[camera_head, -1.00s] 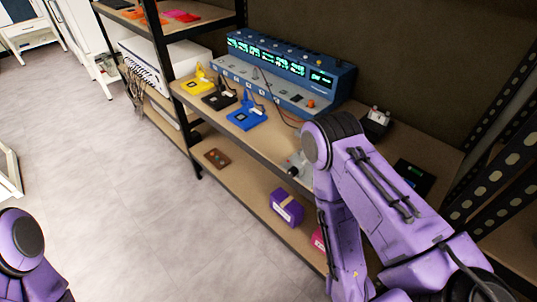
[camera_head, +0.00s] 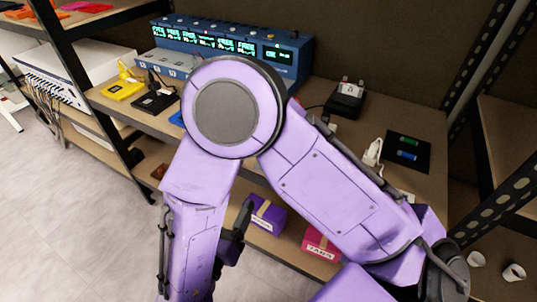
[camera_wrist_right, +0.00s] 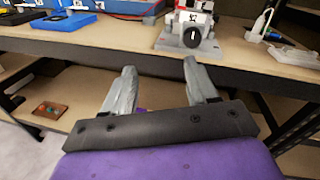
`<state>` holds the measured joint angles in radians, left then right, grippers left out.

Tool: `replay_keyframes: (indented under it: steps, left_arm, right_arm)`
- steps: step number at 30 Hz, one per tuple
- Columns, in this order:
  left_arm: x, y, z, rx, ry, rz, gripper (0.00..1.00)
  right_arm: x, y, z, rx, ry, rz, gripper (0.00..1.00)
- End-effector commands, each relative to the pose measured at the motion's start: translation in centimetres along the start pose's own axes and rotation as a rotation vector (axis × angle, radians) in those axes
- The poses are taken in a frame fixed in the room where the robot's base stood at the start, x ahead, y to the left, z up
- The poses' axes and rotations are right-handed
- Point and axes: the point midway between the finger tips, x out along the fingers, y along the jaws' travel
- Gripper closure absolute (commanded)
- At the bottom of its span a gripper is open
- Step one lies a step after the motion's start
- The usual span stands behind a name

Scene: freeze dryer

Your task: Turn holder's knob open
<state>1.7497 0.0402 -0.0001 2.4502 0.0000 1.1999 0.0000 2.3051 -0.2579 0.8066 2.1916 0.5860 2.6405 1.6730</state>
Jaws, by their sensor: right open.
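The holder (camera_wrist_right: 188,27) is a grey block on a flat grey base, with a white numbered label, in the right wrist view. Its round black knob (camera_wrist_right: 193,37) faces me near the shelf's front edge. My right gripper (camera_wrist_right: 160,72) is open and empty. Its two grey fingers point up the picture toward the shelf edge, and the knob lies beyond the right fingertip, apart from it. In the head view my raised right arm hides the holder and most of the gripper. My left gripper is not in view.
The shelf board (camera_wrist_right: 120,52) has a front edge just beyond my fingers. A blue console (camera_head: 230,45), a black device (camera_head: 345,100) and a white plug (camera_head: 373,152) stand on it. Purple (camera_head: 265,214) and pink (camera_head: 320,243) boxes sit on the lower shelf.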

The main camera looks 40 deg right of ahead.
Motion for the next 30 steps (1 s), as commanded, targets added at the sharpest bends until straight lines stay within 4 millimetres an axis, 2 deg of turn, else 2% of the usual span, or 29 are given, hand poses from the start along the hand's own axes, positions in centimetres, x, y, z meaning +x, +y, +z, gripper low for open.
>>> replay_keyframes:
  steps: [1, 3, 6, 8, 15, 21, 24, 30]
  left_arm:
    - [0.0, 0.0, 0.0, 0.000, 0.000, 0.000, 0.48]
    - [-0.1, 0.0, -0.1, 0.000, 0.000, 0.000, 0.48]
    - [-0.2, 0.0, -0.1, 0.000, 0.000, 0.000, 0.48]
    - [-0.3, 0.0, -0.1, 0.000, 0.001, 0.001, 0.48]
    - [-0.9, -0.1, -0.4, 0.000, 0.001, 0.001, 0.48]
    - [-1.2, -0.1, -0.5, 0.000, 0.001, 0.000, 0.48]
    - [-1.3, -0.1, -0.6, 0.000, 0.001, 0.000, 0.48]
    - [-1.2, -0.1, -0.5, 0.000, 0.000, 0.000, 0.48]
  right_arm:
    - [-0.5, -1.2, 0.1, 0.140, 0.002, -0.068, 0.42]
    - [-0.8, -2.5, 0.2, 0.287, -0.005, -0.138, 0.42]
    - [-0.6, -3.3, 0.2, 0.382, -0.017, -0.179, 0.42]
    - [0.0, -3.5, 0.2, 0.396, -0.018, -0.186, 0.42]
    - [5.2, -4.6, 0.2, 0.393, -0.017, -0.188, 0.42]
    - [8.6, -5.1, 0.1, 0.392, -0.018, -0.184, 0.42]
    - [9.3, -5.2, 0.0, 0.391, -0.018, -0.183, 0.42]
    - [9.5, -5.2, -0.1, 0.391, -0.018, -0.181, 0.42]
